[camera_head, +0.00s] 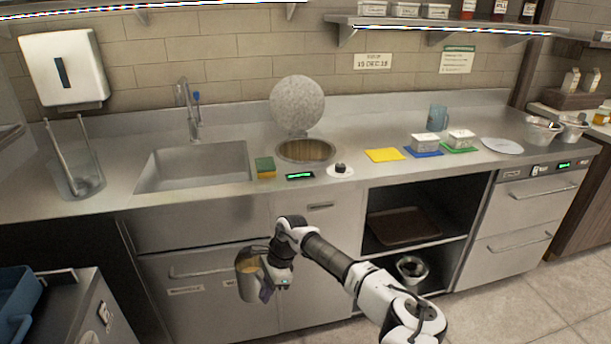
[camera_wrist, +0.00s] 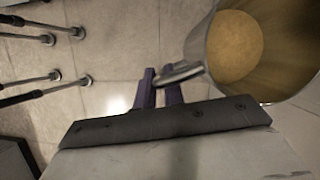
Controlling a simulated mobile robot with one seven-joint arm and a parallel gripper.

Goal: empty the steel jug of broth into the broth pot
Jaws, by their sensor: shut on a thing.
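The steel jug (camera_head: 248,279) hangs in front of the lower cabinets, below counter height, and looks close to upright. In the wrist view the jug (camera_wrist: 204,62) is at the upper right, with tan-yellow broth (camera_wrist: 236,47) inside. My gripper (camera_head: 266,291) is at the jug's right side. Its purple fingers (camera_wrist: 160,88) are shut on the jug's handle (camera_wrist: 180,75). A round well in the counter (camera_head: 306,151), apparently the broth pot, stands open with a brownish inside. Its speckled round lid (camera_head: 297,104) is raised behind it. The jug is apart from the pot, lower and to its left.
A sponge (camera_head: 265,167), a small display (camera_head: 300,176) and a white disc with a black knob (camera_head: 340,171) sit around the well's front. The sink (camera_head: 195,166) is left. A yellow cloth (camera_head: 385,155) and containers on mats are right. The counter's front edge lies between jug and well.

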